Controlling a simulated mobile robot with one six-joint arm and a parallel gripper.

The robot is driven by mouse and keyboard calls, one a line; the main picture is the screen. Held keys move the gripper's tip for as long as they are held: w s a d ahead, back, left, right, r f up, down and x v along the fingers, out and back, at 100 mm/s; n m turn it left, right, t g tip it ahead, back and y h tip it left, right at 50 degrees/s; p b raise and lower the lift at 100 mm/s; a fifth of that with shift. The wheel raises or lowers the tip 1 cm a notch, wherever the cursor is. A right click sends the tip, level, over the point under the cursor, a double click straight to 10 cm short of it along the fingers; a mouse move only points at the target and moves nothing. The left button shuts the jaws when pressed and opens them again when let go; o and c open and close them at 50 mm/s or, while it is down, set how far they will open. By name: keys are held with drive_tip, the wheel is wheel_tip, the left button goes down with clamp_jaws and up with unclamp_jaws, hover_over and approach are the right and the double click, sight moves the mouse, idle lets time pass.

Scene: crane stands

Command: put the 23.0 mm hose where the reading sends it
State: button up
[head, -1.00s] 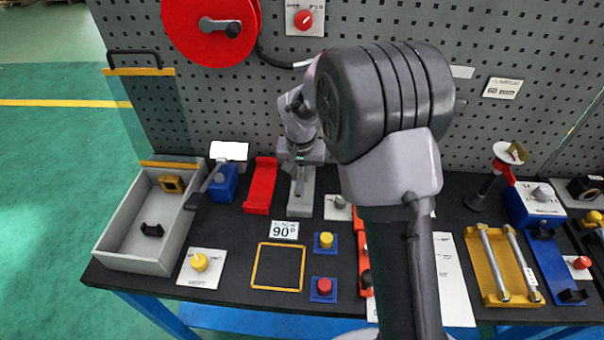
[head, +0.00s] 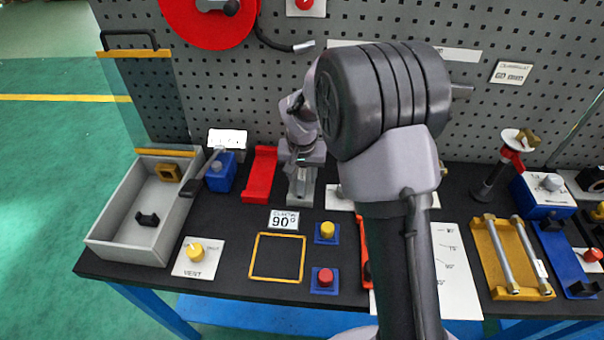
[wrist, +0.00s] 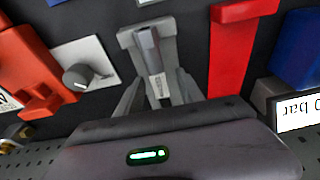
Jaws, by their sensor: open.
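My gripper (head: 301,160) points down over a grey stand (head: 301,190) at the back of the bench. In the wrist view, the open fingers (wrist: 157,97) are either side of a short grey tubular piece with a white label (wrist: 155,75), lying on the stand (wrist: 130,37). The label is too small to read, and I cannot tell if the fingers touch it. Two grey rods or hoses (head: 519,245) lie on a yellow rack at the right; their sizes are unreadable.
A red holder (head: 260,174) stands just left of the grey stand. A grey tray (head: 125,215) is at the left, by a yellow VENT knob (head: 196,251). Yellow (head: 327,230) and red (head: 325,277) buttons stand in front, beside an empty yellow-outlined square (head: 277,257). My arm hides the bench centre.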

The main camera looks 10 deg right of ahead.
drive_tip(key=shift+r, duration=0.1)
drive_tip(key=s+a+r+t+p, duration=0.1)
drive_tip(key=s+r+p, duration=0.3)
drive_tip(key=r, duration=0.8)
drive_tip(key=s+r+p, duration=0.2)
drive_tip(key=s+r, duration=0.5)
drive_tip(key=r, duration=0.4)
drive_tip(key=s+a+r+t+y, duration=0.1)
drive_tip(key=s+a+t+y, duration=0.1)
drive_tip(key=s, duration=1.7)
drive_tip(key=shift+s+r+m+b, duration=0.3)
drive_tip(key=shift+s+r+m, duration=0.1)
